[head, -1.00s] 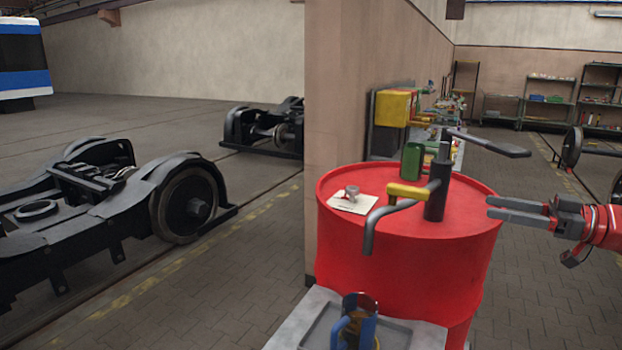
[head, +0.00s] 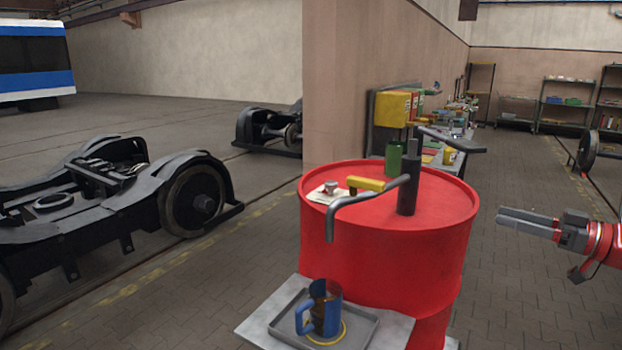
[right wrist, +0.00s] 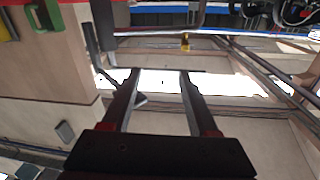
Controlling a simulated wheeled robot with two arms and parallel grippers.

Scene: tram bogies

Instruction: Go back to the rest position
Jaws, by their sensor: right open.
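My right gripper (head: 500,220) reaches in from the right edge of the head view. It is empty and stands apart from the red drum (head: 390,245), to its right. In the right wrist view its two fingers (right wrist: 158,78) are spread with nothing between them. My left gripper is not in view.
On the drum are a green can (head: 394,159) and a small cup on a white sheet (head: 320,196). A wall (head: 340,90) stands behind the drum. A black bogie (head: 120,215) is at left. Paved floor (head: 550,300) is free at right.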

